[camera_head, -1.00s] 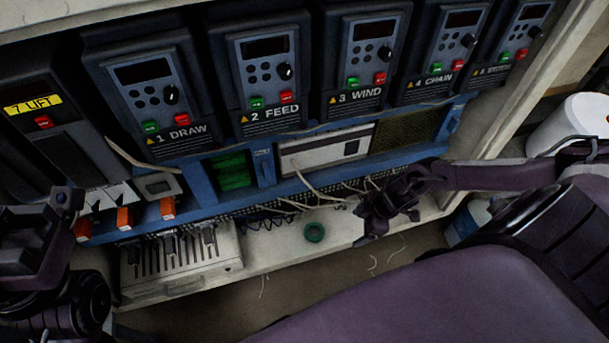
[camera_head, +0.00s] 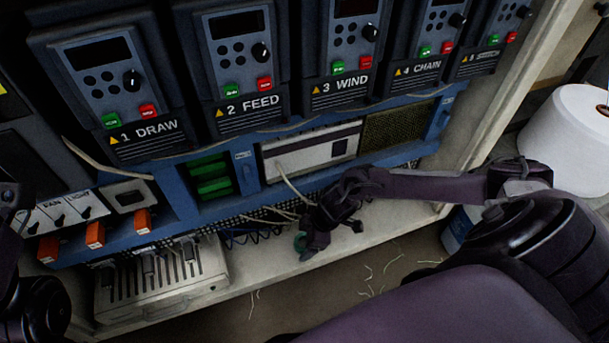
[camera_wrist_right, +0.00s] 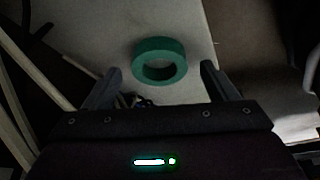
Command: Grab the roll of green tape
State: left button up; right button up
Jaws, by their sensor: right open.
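The roll of green tape (camera_wrist_right: 160,61) lies flat on a pale shelf (camera_wrist_right: 208,24) in the right wrist view. It sits ahead of and between the two fingers of my right gripper (camera_wrist_right: 158,84), which is open and empty. In the head view the tape (camera_head: 300,242) is mostly hidden behind my right gripper (camera_head: 308,246), and only a green edge shows. My left arm shows in part at the left edge of the head view; its fingers cannot be made out.
Pale loose cables (camera_head: 290,185) hang over the shelf close to my right gripper. A slotted grey unit (camera_head: 165,285) stands left of the tape. Control boxes line the panel above. A large white roll (camera_head: 570,135) is at the far right.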

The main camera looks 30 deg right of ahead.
jog(key=shift+f, duration=0.25)
jog(key=shift+c, duration=0.4)
jog(key=c, duration=1)
jog(key=shift+r, duration=0.1)
